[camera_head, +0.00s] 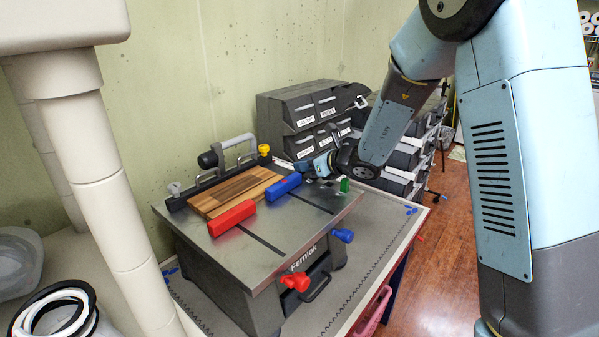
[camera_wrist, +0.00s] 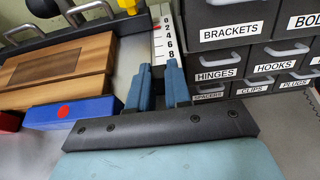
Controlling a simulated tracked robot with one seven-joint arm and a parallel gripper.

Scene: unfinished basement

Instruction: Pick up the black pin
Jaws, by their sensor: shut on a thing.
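My gripper (camera_head: 312,166) is at the back right of the grey machine table, just beyond the blue block (camera_head: 283,187). Its two blue fingers (camera_wrist: 159,78) show in the wrist view with a narrow gap between them. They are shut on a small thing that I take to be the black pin. The pin is largely hidden by the fingers, and its outline is not clear in either view. A small dark piece shows at the fingertips in the head view.
The table holds a striped wooden board (camera_head: 232,192), a red block (camera_head: 231,217) and a small green piece (camera_head: 344,185). A black fence with a grey handle (camera_head: 239,142) runs along the back. Labelled drawer bins (camera_wrist: 236,62) stand close behind my gripper.

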